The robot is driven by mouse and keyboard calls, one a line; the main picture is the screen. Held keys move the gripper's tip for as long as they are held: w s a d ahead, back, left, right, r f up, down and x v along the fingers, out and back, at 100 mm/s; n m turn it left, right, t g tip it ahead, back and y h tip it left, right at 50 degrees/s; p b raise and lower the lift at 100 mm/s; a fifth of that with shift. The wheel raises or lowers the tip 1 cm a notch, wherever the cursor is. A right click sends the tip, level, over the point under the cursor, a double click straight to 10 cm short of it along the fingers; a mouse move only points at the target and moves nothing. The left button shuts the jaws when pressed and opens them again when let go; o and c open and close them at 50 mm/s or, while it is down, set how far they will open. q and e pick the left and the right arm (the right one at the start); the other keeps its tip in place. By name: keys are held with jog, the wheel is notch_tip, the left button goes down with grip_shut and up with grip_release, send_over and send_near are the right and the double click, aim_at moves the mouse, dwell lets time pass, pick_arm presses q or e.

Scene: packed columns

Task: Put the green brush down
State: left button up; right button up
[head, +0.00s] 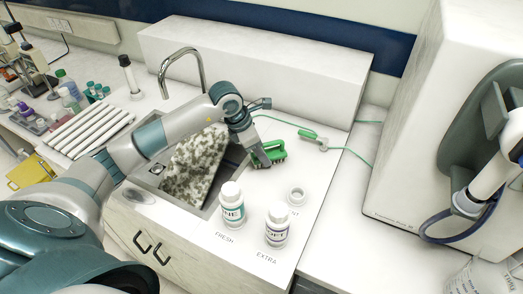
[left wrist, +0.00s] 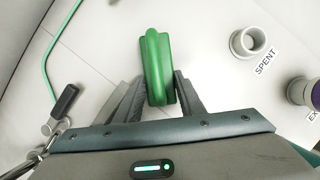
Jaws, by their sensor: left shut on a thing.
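The green brush (head: 275,152) is at the right edge of the sink, on or just above the white counter; I cannot tell whether it touches. My left gripper (head: 260,160) reaches over the sink from the left and is shut on the brush. In the left wrist view the green brush (left wrist: 156,65) sits upright between the two fingers of my left gripper (left wrist: 155,95), its far end sticking out beyond them. My right gripper is not in view.
Two white bottles, FRESH (head: 231,205) and EXTRA (head: 277,226), stand near the front, with an open white ring-shaped cup (head: 296,196) by the SPENT label. A green hose (head: 342,148) crosses the counter behind.

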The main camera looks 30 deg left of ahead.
pick_arm(q)
jog(key=shift+f, duration=0.15)
jog(key=o, duration=1.1)
jog(key=shift+r, duration=0.45)
jog(key=shift+b+v, duration=1.85)
jog(key=shift+v, duration=3.9)
